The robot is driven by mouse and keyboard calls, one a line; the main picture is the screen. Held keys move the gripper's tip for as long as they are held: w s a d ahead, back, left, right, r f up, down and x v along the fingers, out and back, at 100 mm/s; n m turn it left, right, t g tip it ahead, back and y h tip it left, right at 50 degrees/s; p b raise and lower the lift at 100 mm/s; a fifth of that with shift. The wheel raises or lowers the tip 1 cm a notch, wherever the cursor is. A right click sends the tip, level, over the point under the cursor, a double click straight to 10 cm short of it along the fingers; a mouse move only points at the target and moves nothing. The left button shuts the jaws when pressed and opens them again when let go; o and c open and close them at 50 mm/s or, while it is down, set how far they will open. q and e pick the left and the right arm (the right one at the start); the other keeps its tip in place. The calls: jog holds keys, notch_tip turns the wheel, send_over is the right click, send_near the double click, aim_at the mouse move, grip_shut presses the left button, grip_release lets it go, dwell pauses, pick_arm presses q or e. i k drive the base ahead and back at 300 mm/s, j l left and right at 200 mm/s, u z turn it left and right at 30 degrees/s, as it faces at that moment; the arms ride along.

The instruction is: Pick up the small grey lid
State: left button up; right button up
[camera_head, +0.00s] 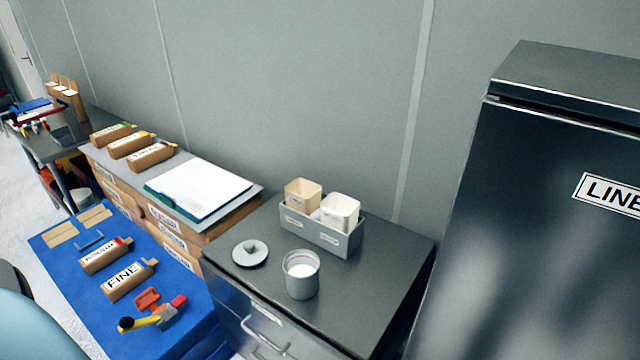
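The small grey lid (250,254) is a round disc with a knob on top. It lies flat on the dark top of the metal cabinet (375,285), near its left edge. Just to its right stands an open grey canister (301,280) with white contents, upright and apart from the lid. Neither of my grippers shows in the head view.
A grey caddy (322,237) with a tan cup (302,194) and a white cup (340,212) stands behind the canister. A tall dark cabinet (545,220) rises at the right. A blue table (185,343) with boxes and tools is at the left. The cabinet top's front right is clear.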

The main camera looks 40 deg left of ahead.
aim_at(251, 253)
jog(key=u, duration=1.25)
